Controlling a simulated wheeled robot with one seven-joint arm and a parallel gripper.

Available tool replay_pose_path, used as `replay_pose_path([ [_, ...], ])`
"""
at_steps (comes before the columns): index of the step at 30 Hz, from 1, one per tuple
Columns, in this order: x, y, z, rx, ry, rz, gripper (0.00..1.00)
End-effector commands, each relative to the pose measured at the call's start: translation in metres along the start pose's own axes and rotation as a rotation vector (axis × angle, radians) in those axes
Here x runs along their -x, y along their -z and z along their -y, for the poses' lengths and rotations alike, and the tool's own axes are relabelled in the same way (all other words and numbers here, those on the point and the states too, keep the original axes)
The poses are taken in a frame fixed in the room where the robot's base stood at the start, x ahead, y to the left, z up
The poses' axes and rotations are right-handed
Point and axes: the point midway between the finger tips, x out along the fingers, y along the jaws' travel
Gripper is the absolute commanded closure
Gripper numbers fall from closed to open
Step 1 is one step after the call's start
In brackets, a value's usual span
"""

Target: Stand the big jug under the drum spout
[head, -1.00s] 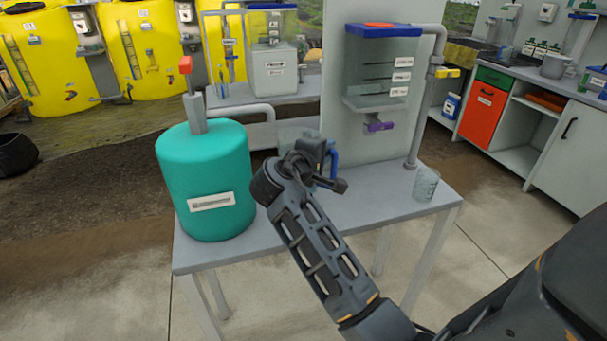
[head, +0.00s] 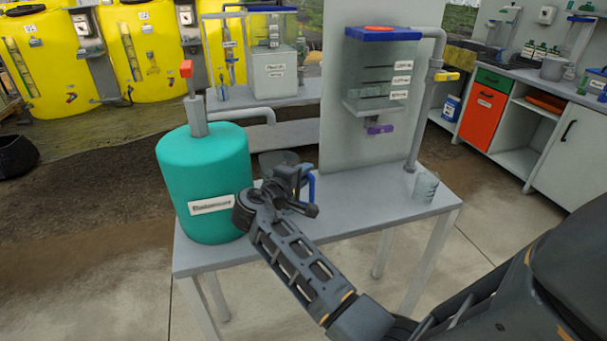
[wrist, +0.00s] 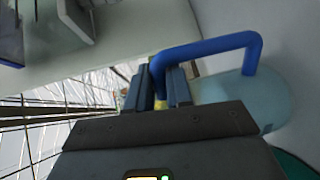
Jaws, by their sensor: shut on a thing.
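The teal drum (head: 203,172) stands on the left of the grey table. Its grey spout (head: 243,112) reaches right from the pump and bends down at its end. The big jug (head: 276,160) is a see-through bluish vessel, just below the spout's end in the head view, mostly hidden behind my gripper (head: 298,178). Its blue handle (head: 312,187) shows at the gripper's right. In the wrist view my gripper (wrist: 161,88) is shut on the blue handle (wrist: 215,46), with the pale jug wall (wrist: 268,98) beside it. I cannot tell whether the jug's base touches the table.
The grey table (head: 345,215) is clear in front. A clear beaker (head: 425,187) stands at its right end. A backboard (head: 338,100) carries a blue-lidded tank (head: 382,75) with a purple tap (head: 379,129). A back bench holds another tank (head: 273,75).

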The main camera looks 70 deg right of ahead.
Motion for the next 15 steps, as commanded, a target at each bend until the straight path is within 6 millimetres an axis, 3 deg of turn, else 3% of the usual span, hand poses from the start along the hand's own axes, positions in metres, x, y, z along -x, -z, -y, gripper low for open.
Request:
replay_pose_path([
  [5,-0.0004,0.0005,0.0008,-0.003,-0.002,-0.001,1.00],
  [6,-0.0005,0.0000,0.0029,0.000,0.000,0.000,0.79],
  [15,-0.0004,0.0000,0.0021,0.000,0.000,0.000,0.54],
])
